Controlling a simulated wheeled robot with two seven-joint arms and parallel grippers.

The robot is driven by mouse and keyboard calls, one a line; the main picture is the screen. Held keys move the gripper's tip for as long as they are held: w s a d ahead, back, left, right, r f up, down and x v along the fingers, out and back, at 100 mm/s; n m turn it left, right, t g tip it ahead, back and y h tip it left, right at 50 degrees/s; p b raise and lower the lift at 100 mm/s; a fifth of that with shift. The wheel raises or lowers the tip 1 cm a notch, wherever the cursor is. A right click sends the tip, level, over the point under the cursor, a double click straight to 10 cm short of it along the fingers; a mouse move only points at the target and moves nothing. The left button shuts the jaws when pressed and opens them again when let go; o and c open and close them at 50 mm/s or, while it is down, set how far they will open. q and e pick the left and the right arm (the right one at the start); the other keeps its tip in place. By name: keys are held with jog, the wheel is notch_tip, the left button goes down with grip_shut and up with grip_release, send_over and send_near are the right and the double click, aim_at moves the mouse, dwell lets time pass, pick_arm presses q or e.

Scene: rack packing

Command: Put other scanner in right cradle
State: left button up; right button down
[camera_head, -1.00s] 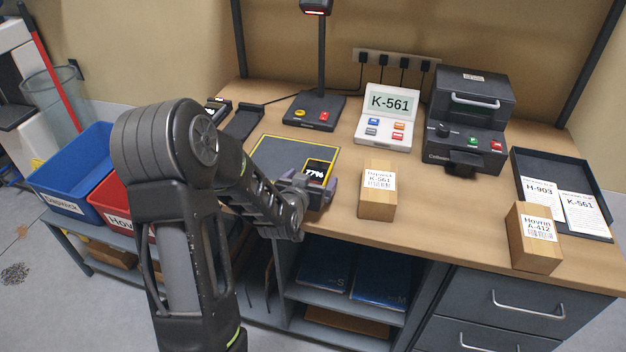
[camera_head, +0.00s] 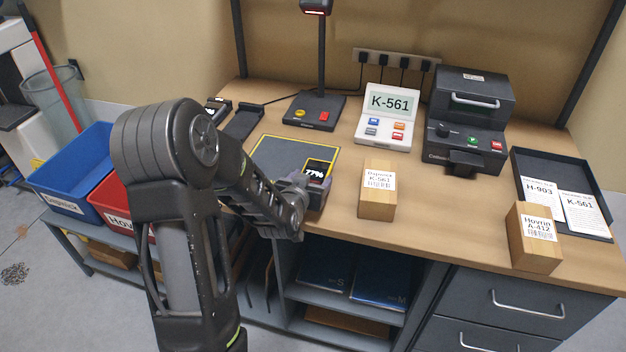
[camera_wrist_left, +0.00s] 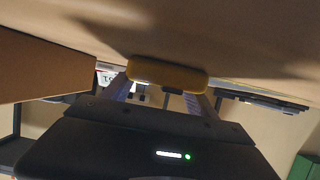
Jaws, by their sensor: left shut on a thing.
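A scanner (camera_head: 319,171) with a dark screen reading 77% is at the front right corner of the dark mat. My left gripper (camera_head: 305,188) is shut on it, and its fingers partly hide it. In the left wrist view, a yellow part (camera_wrist_left: 168,75), seemingly the scanner's end, sits between the fingers (camera_wrist_left: 163,93). Two dark cradles stand at the table's back left. The right cradle (camera_head: 244,122) looks empty. The left cradle (camera_head: 217,108) seems to hold something with a small screen, partly hidden by my arm. My right gripper is out of view.
The yellow-edged mat (camera_head: 285,150) lies between scanner and cradles. A lamp-like stand (camera_head: 313,115) is right of the cradles. A box marked K-561 (camera_head: 377,200) stands close right of the gripper. Blue (camera_head: 80,165) and red bins are left of the table.

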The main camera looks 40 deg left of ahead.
aim_at(311, 181)
pick_arm(q)
jog(key=shift+c, duration=1.3)
notch_tip(311, 181, up, 10)
